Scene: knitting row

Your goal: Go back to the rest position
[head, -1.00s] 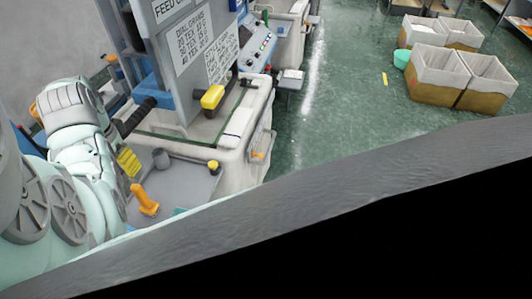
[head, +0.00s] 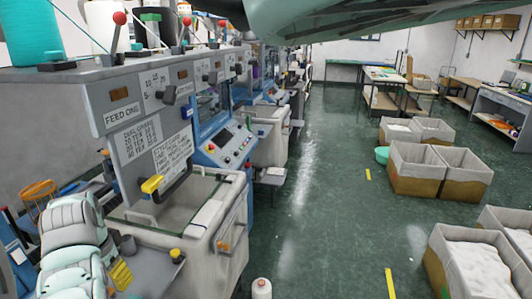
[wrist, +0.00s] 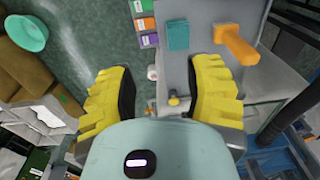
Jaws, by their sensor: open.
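In the wrist view my gripper (wrist: 163,97) is open. Its two yellow ribbed fingers stand wide apart with nothing between them. Below it are a grey shelf with an orange handle (wrist: 236,44) and a teal block (wrist: 178,36), both clear of the fingers. In the head view part of my arm (head: 72,235) shows at the lower left, beside the first knitting machine (head: 170,140).
Knitting machines run in a row along the left. Bins of pale material (head: 412,170) stand on the right with a green basin (head: 382,155). A white cone (head: 261,288) stands on the floor at the bottom. The green aisle (head: 330,190) between is clear.

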